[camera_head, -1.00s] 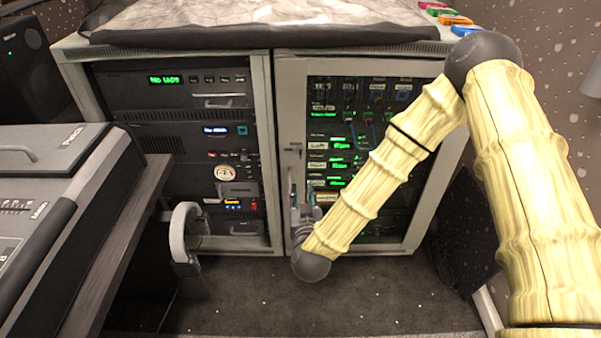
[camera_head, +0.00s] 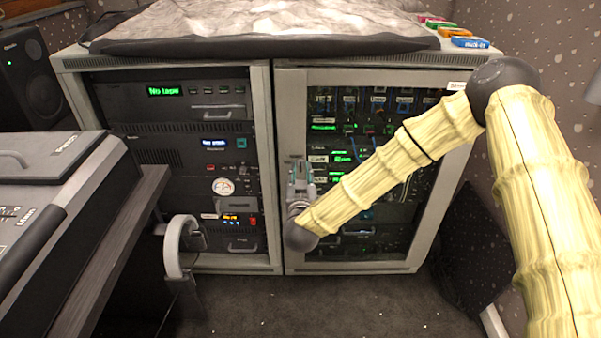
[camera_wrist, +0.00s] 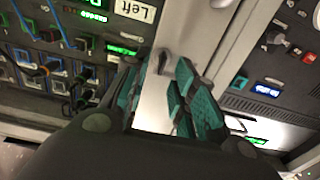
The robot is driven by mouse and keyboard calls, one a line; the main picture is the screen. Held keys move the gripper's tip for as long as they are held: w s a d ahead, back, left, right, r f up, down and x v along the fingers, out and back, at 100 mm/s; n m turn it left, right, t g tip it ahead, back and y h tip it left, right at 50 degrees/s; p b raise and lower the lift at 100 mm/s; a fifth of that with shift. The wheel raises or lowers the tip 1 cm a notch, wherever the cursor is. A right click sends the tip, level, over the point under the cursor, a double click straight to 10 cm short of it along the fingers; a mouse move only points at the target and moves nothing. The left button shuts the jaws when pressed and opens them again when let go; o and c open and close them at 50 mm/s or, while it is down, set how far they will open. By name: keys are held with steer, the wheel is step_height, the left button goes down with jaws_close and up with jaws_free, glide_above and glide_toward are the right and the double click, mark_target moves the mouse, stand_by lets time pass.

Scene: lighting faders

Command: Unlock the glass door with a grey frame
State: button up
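The glass door with a grey frame (camera_head: 372,268) closes the right half of the rack cabinet, and lit equipment shows through its glass. My gripper (camera_head: 300,172) is in front of the door's left frame strip, at about mid-height. In the wrist view my gripper (camera_wrist: 160,82) has its teal fingers apart, one on each side of the pale frame strip (camera_wrist: 178,45). A small dark latch or key (camera_wrist: 163,61) sits on that strip between the fingertips. I cannot tell whether the fingers touch it. In the head view my gripper hides it.
The open left rack (camera_head: 187,160) stands beside the door. A mixing desk (camera_head: 45,190) and a grey curved armrest-like piece (camera_head: 175,245) are at the left. Several coloured boxes (camera_head: 470,42) lie on the cabinet top. The carpet (camera_head: 330,305) before the cabinet is clear.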

steer(key=shift+w, duration=0.8)
jaws_close()
